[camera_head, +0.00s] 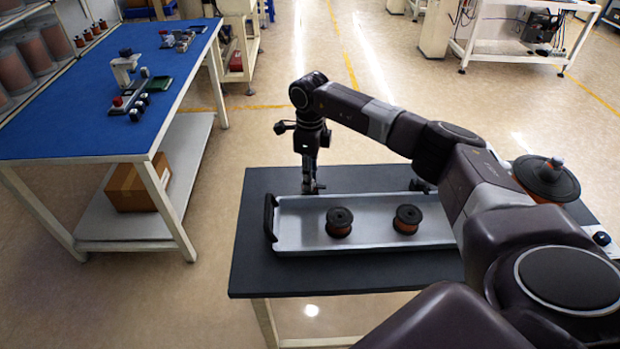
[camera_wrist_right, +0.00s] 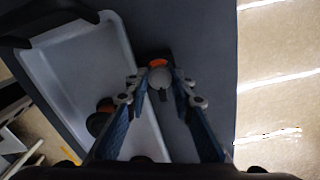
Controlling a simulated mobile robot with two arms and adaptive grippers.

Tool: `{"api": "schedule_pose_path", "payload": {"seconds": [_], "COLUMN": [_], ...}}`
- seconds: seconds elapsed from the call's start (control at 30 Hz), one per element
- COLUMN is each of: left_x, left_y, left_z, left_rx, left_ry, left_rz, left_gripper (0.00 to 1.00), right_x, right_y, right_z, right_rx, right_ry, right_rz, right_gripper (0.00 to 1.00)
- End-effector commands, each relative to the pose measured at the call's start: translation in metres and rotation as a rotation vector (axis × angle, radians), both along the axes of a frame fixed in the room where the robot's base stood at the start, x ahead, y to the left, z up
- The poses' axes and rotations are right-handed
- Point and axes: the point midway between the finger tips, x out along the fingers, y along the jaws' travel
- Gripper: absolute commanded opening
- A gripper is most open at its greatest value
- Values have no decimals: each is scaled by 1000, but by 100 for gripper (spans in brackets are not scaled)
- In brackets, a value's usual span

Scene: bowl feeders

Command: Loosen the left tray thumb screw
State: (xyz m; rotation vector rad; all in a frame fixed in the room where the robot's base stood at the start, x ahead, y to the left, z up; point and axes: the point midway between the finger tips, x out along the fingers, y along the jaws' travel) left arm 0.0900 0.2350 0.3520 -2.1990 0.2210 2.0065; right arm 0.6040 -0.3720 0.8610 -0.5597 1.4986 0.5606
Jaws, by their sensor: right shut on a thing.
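A long silver tray (camera_head: 360,243) with a black handle lies on the dark tabletop (camera_head: 325,277); it also shows in the right wrist view (camera_wrist_right: 80,50). My right gripper (camera_head: 311,187) points down at the tray's far left side. In the right wrist view, my right gripper (camera_wrist_right: 160,88) is shut on the left thumb screw (camera_wrist_right: 158,77), a pale round knob with an orange part, beside the tray's long edge. In the head view this screw is hidden by the gripper. My left gripper is not in view.
Two dark-flanged spools, a left one (camera_head: 339,222) and a right one (camera_head: 407,219), stand in the tray. A larger spool (camera_head: 546,178) stands at the right, partly behind my arm. A blue-topped bench (camera_head: 100,120) is at the left, with open floor between.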

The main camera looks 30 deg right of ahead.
Motion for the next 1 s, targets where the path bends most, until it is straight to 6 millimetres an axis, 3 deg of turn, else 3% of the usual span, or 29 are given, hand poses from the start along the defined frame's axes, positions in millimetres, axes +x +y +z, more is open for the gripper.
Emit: {"api": "schedule_pose_path", "payload": {"seconds": [0.37,0.4,0.53,0.83,1.0], "left_x": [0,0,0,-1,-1], "left_y": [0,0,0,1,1], "left_z": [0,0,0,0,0], "left_rx": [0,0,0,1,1], "left_ry": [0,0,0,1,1], "left_rz": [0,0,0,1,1], "left_gripper": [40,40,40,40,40], "right_x": [2,2,1,1,2], "right_y": [0,0,0,0,0], "right_z": [2,2,1,2,19], "right_rx": [0,0,0,1,0], "right_ry": [-5,-5,-4,-2,-6], "right_rz": [4,4,3,3,3], "right_gripper": [0,25,39,40,40]}}
